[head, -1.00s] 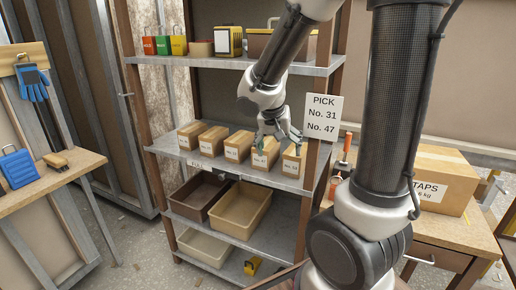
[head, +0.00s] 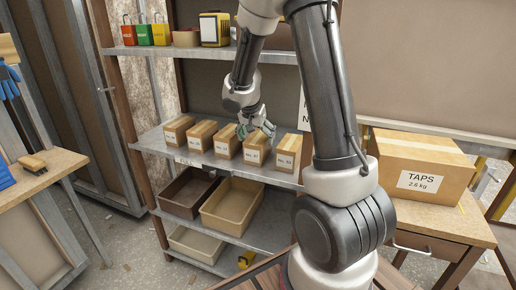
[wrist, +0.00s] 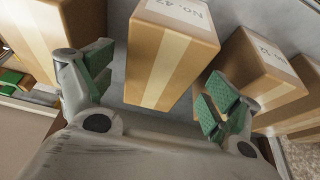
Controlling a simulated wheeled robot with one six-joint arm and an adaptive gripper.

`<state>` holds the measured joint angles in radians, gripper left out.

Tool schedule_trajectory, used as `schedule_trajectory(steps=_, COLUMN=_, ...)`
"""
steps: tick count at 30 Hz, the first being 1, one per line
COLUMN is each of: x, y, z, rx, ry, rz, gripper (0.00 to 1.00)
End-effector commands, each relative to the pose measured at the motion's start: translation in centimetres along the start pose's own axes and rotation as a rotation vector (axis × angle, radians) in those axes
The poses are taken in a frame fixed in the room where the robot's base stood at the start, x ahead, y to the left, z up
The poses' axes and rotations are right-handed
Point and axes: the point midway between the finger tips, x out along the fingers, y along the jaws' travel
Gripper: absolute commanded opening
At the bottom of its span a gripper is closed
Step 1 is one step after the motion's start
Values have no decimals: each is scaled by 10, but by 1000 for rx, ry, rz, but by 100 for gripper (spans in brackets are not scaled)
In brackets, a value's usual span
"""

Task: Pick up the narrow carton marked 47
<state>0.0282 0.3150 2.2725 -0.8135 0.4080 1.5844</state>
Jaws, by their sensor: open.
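The narrow carton marked No. 47 (head: 256,152) stands on the middle shelf, fourth from the left in a row of brown cartons. In the wrist view the same carton (wrist: 168,62) lies in the gap between my fingers, its label at the top edge. My gripper (head: 257,130) is open, with green pads, just above and behind this carton in the head view. It also shows in the wrist view (wrist: 155,88), one finger to each side of the carton. I see no clear contact. The carton's far end is cut off there.
A neighbouring carton (head: 288,153) stands to the right and another carton (head: 227,143) to the left, with narrow gaps. The wrist view shows a No. 12 carton (wrist: 258,68) close to the right finger. Bins (head: 237,207) sit below. A TAPS box (head: 420,172) is at right.

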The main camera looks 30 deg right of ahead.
Motion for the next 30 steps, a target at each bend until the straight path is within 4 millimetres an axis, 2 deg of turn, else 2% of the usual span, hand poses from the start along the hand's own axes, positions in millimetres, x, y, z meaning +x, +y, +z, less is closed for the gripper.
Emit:
schedule_trajectory(steps=3, x=5, y=1, z=-12, rx=4, ry=0, rz=1, gripper=89)
schedule_trajectory(steps=9, x=41, y=2, z=-10, rx=0, ry=-1, rz=3, gripper=89)
schedule_trajectory(steps=12, x=51, y=1, z=-10, rx=1, ry=0, rz=2, gripper=89)
schedule_trajectory(steps=30, x=56, y=0, z=-8, rx=-1, ry=0, rz=0, gripper=89)
